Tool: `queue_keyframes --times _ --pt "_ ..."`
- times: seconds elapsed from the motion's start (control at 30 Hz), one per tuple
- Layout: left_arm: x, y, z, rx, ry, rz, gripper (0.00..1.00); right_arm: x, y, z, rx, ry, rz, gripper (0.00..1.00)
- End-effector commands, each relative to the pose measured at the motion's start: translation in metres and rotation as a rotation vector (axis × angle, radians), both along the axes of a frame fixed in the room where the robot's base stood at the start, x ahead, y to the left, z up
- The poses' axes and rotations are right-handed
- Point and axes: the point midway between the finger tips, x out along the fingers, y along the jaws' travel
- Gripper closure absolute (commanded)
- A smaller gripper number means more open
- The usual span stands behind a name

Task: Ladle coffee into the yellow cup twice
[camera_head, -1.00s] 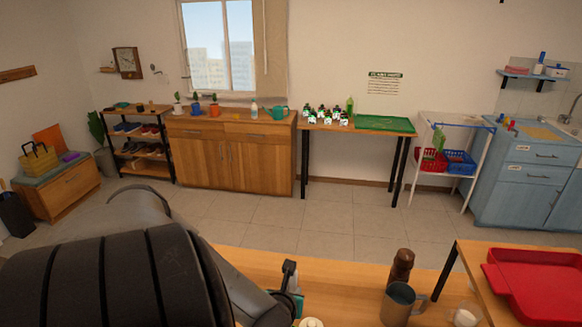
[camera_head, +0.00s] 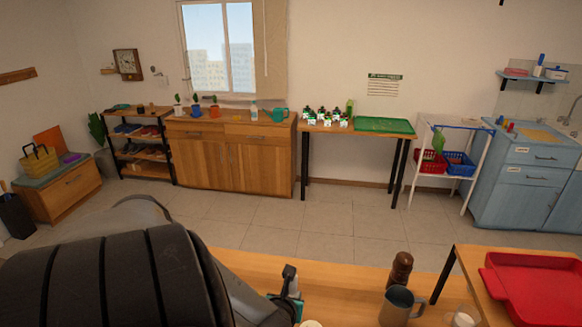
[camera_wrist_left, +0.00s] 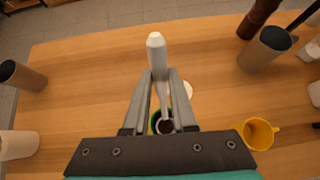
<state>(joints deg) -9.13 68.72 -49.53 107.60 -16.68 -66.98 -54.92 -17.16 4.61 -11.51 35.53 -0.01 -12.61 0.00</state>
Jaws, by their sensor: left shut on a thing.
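My left gripper (camera_wrist_left: 160,80) is shut on the white handle of a ladle (camera_wrist_left: 157,48). The handle stands up between the fingers, and the thin stem runs down toward a round container (camera_wrist_left: 153,127) with a green and yellow rim and dark content. The ladle's lower end is not clear, so I cannot tell what it holds. The yellow cup (camera_wrist_left: 260,133) stands on the table to the right of the container, its handle pointing right, with a darker inside. In the head view my left gripper (camera_head: 289,283) is partly hidden by my arm. My right gripper is not in view.
On the wooden table (camera_head: 345,277) stand a brown mill (camera_head: 401,268) and a grey mug (camera_head: 398,305). In the left wrist view, a brown cylinder (camera_wrist_left: 22,76) and a pale one (camera_wrist_left: 18,144) stand at left. A red tray (camera_head: 530,290) lies at right.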

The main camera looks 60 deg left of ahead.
Motion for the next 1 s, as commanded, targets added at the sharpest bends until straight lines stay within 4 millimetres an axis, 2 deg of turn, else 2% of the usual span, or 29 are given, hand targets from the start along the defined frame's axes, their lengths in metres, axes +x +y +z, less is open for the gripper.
queue_keyframes --times 0.23,0.57,1.0 --pt "0.000 0.000 0.023 0.001 -0.001 0.000 1.00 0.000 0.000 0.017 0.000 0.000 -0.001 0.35" --pt "0.000 0.000 0.047 0.001 0.000 -0.001 1.00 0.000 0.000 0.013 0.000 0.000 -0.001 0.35" --pt "0.023 -0.028 0.047 -0.001 -0.003 0.001 1.00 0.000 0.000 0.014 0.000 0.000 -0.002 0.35"
